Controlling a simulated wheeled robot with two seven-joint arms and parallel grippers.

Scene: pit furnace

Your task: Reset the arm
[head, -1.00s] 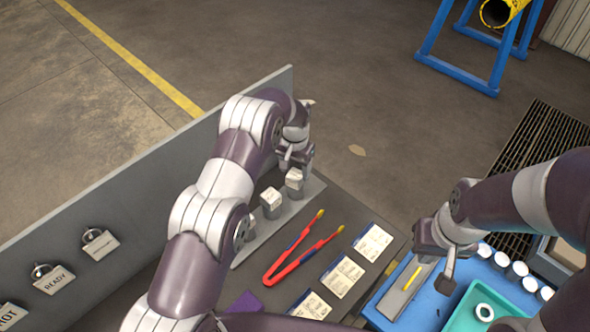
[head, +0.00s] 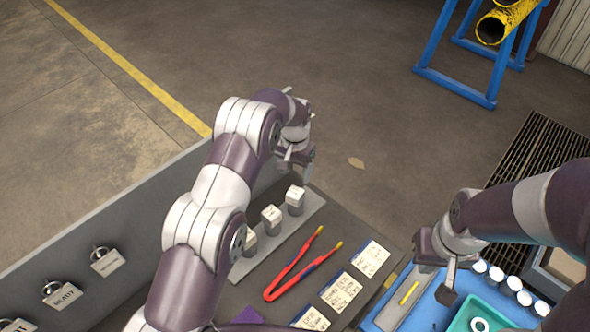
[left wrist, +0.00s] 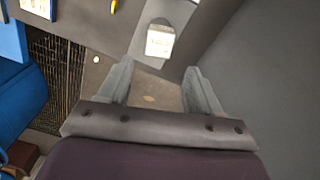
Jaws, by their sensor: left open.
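My left arm reaches across the bench in the head view. Its gripper (head: 298,160) is open above and just beyond the far block of a row of small grey labelled blocks (head: 295,198). In the left wrist view the two fingers (left wrist: 158,72) stand apart with nothing between them. A labelled block (left wrist: 160,40) shows beyond the fingertips there. My right gripper (head: 446,268) hangs over the blue tray area at the right, beside a grey holder with a yellow stick (head: 409,293). I cannot tell how far its jaws are apart.
A grey upright panel (head: 110,215) with padlock tags (head: 62,294) runs along the left. A teal bin (head: 490,310) and white-topped jars (head: 497,273) are at the right.

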